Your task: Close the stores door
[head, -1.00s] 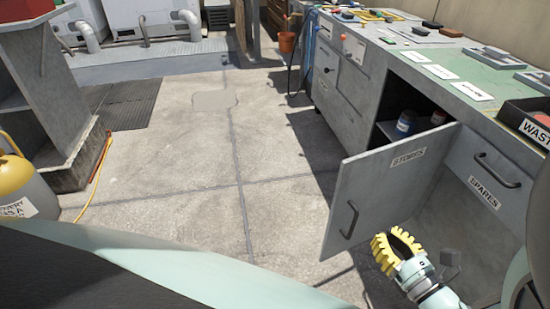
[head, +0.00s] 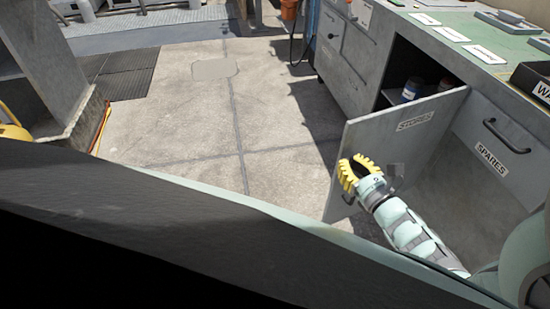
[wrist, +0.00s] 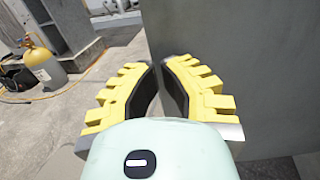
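The stores door (head: 390,150) is a grey panel labelled STORES, standing ajar from the grey workbench cabinet. Its hinge side is at the right and its free edge points left. My gripper (head: 352,168) is at the outer face of the door near its free lower edge, covering the handle area. In the wrist view the door (wrist: 240,60) fills the right side, with its vertical edge beyond the fingertips. My gripper (wrist: 161,66) has a narrow gap between its yellow fingers and holds nothing visible. Contact with the door cannot be told.
The open cabinet holds containers (head: 411,90). A black bin (head: 532,82) stands on the bench. A grey stand (head: 60,75) is at left; a yellow-topped cylinder (wrist: 42,65) shows in the wrist view. The floor between is clear.

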